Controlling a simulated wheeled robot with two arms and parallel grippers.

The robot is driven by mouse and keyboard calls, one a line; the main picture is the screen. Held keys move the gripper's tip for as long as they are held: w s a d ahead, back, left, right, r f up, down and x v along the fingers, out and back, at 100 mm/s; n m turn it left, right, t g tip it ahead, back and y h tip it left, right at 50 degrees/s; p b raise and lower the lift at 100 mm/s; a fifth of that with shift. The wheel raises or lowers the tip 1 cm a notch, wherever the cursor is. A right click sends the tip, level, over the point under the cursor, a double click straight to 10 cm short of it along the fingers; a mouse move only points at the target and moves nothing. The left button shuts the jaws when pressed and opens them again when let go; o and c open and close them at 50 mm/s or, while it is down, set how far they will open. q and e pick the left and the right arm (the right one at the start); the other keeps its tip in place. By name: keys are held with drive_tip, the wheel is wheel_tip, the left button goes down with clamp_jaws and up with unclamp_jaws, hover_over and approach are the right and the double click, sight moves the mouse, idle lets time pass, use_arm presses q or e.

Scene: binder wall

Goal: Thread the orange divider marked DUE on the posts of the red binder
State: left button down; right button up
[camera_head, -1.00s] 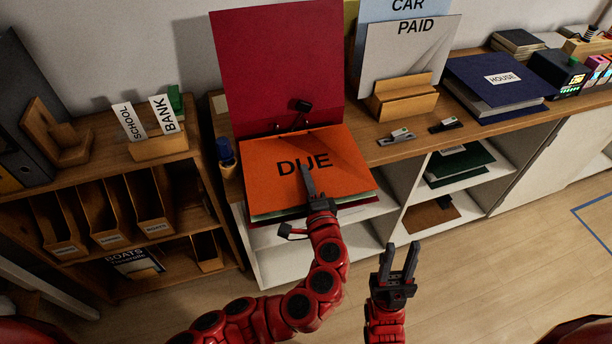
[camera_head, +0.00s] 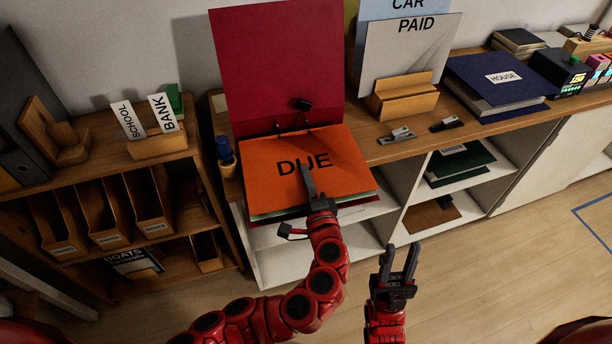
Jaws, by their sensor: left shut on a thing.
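The orange divider marked DUE (camera_head: 270,178) lies nearly flat over the sheets in the open red binder (camera_head: 275,70). The binder's red cover stands up against the wall. Its posts (camera_head: 292,124) and a dark clamp piece show at the divider's far edge; whether the posts pass through its holes is too small to tell. My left gripper (camera_head: 307,185) is shut on the divider at its near edge, one finger lying over the orange face. The other finger is hidden underneath. My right gripper (camera_head: 400,262) is open and empty, in front of the shelf, apart from the binder.
A wooden holder (camera_head: 404,100) with the PAID and CAR dividers stands right of the binder. Two small clips (camera_head: 397,136) and a blue HOUSE binder (camera_head: 500,83) lie further right.

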use_arm(q)
drive_tip(key=c, duration=0.9)
unclamp_jaws()
drive_tip(key=shift+s, duration=0.1)
drive_tip(key=shift+c, duration=0.2)
drive_tip(key=shift+f, duration=0.1)
drive_tip(key=shift+f, duration=0.1)
drive_tip(key=shift+s, duration=0.15)
drive_tip(key=shift+s+d+f, duration=0.15)
drive_tip(key=shift+s+d, duration=0.05)
drive_tip(key=shift+s, duration=0.05)
drive_tip(key=b+v, duration=0.2)
drive_tip(key=v, duration=1.4)
drive_tip(key=shift+s+r, duration=0.35)
